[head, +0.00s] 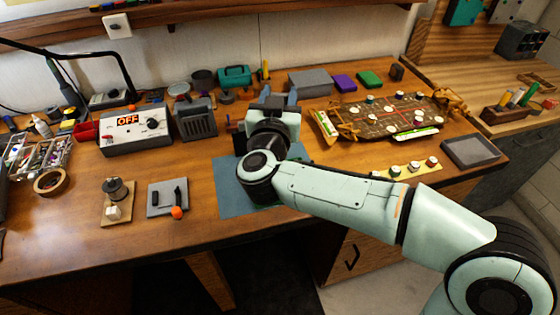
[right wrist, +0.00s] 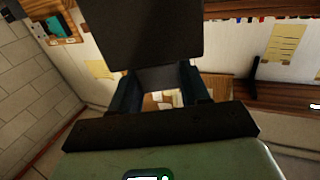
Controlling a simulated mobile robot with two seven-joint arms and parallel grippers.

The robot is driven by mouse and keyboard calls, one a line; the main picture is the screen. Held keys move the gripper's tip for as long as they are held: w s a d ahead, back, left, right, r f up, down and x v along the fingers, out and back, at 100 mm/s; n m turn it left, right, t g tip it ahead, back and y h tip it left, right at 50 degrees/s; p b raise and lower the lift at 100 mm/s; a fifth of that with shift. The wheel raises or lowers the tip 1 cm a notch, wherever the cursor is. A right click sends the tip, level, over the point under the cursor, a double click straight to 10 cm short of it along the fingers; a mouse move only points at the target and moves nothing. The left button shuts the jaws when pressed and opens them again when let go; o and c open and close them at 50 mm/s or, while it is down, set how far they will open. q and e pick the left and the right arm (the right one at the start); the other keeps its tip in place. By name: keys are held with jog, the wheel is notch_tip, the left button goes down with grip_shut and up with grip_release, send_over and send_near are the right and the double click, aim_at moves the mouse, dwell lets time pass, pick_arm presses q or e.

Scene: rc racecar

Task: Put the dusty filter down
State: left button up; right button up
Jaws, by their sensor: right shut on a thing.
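The dusty filter (right wrist: 145,32) shows in the right wrist view as a dark, flat-faced block filling the top middle. My right gripper (right wrist: 160,80) is shut on it, with one dark finger on each side. In the head view my right gripper (head: 278,97) is over the bench beyond the blue mat, pointing toward the back. The wrist and arm cover much of it there, and I cannot make out the filter clearly. My left gripper is not in view.
The blue mat (head: 232,196) lies under my right arm. A power supply (head: 135,132) reading OFF and a grey finned box (head: 195,121) stand left. A grey box (head: 310,83) is at the back.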

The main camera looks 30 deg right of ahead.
notch_tip(320, 180, down, 16)
jog(key=b, duration=0.3)
jog(key=shift+b, duration=0.3)
jog(key=shift+f, duration=0.2)
jog(key=o, duration=1)
